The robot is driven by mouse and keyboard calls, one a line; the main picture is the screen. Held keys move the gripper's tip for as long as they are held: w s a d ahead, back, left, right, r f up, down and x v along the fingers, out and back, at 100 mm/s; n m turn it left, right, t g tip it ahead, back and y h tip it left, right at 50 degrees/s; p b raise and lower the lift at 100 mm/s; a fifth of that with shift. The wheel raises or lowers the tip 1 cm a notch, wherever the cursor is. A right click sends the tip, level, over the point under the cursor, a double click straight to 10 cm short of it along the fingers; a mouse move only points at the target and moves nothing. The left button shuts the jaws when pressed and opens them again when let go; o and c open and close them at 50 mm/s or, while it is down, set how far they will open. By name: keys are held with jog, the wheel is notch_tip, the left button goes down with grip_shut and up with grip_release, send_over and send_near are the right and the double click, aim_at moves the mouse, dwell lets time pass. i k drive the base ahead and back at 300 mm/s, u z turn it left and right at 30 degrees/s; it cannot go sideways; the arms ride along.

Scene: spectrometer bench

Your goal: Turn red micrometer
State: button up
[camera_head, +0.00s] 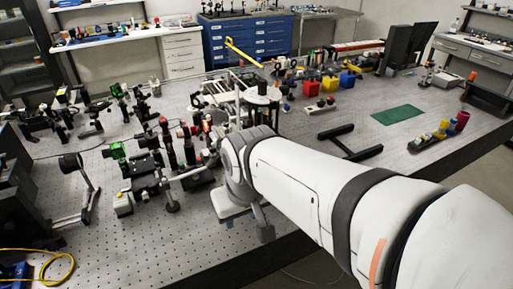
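Several small red-topped parts stand among the dark optical mounts left of my arm. One is a red-capped post (164,127), and another red part (187,135) is beside it. I cannot tell which of these, if any, is the red micrometer. My arm reaches in from the lower right, and its wrist is just right of this cluster. The fingers of my gripper cannot be made out, so its opening and any contact are hidden.
The perforated optical table (110,240) is crowded with mounts on the left. A black lens holder (75,180) stands at left. Red, yellow and blue blocks (330,83) and a green mat (398,114) are further back. A yellow cable (55,262) lies front left.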

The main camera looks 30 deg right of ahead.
aim_at(199, 159)
jog(key=z, duration=0.9)
jog(key=k, duration=0.55)
jog(key=u, duration=0.3)
jog(key=i, duration=1)
jog(key=u, duration=0.65)
